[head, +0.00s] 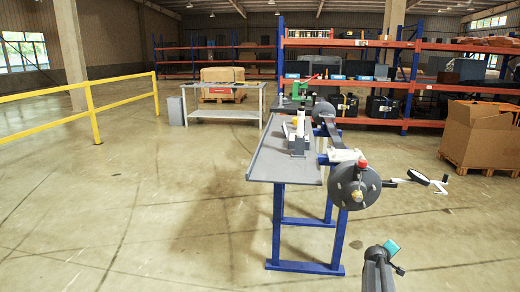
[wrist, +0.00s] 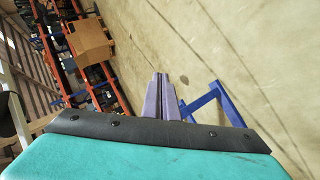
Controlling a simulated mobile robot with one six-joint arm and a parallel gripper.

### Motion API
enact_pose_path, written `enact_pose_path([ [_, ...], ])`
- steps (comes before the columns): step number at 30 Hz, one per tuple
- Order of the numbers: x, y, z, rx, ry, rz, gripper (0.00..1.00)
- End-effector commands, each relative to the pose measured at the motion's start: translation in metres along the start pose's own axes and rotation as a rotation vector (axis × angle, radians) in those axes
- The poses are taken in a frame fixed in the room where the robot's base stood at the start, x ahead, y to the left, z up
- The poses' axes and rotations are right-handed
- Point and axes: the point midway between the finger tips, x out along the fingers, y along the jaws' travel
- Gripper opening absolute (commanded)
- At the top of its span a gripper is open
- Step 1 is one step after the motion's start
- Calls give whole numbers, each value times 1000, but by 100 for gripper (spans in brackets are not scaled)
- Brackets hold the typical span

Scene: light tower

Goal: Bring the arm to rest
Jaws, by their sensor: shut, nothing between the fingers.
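My gripper (wrist: 161,80) shows in the wrist view as two grey-purple fingers side by side, shut with nothing between them. They point out over bare concrete floor, near a blue table leg frame. A teal and black part of my wrist fills the bottom of that view. In the head view my arm stands at the bottom right, with its teal part at the upper end. It is in front of and to the right of the workbench (head: 262,165), apart from it. The fingertips are hard to make out there.
The bench carries a machine with a round grey disc (head: 354,187) at its front right. A thin white and black item (head: 419,178) sticks out right of it. A cardboard box (head: 478,135) stands at right, shelves (head: 430,88) behind. A yellow railing (head: 90,100) is at left. Foreground floor is open.

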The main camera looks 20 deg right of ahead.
Motion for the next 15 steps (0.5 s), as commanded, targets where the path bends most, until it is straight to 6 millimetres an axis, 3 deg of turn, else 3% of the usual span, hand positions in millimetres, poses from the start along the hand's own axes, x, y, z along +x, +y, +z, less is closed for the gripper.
enact_pose_path([
  [3,-20,-60,-3,22,-28,-92,0],
  [8,-47,-136,0,48,-76,-209,0],
  [15,-100,-242,17,71,-169,-381,0],
])
